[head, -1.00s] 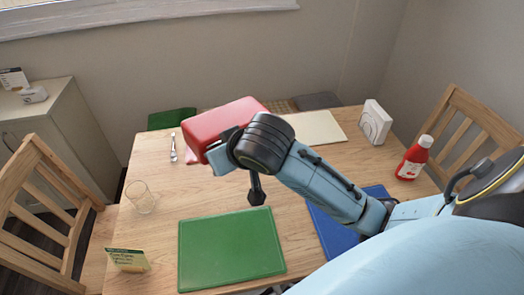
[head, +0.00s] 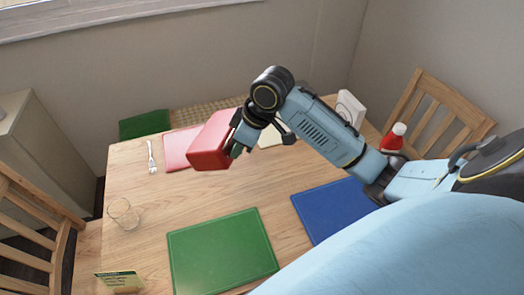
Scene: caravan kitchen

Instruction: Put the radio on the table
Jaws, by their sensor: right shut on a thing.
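The radio (head: 210,144) is a red box with rounded edges. It is over the far part of the wooden table (head: 138,190), beside and partly over a pink-red placemat (head: 176,150). My right gripper (head: 237,141) is shut on the radio's right end. I cannot tell whether the radio's underside touches the table or hangs just above it. The gripper's fingers are partly hidden by the radio and my own wrist. My left gripper is not in view.
A green mat (head: 222,252) and a blue mat (head: 335,208) lie at the near side. A glass (head: 123,214), fork (head: 151,157), small card (head: 119,281), red bottle (head: 394,138) and white box (head: 350,108) stand or lie around. Bare wood shows in the middle.

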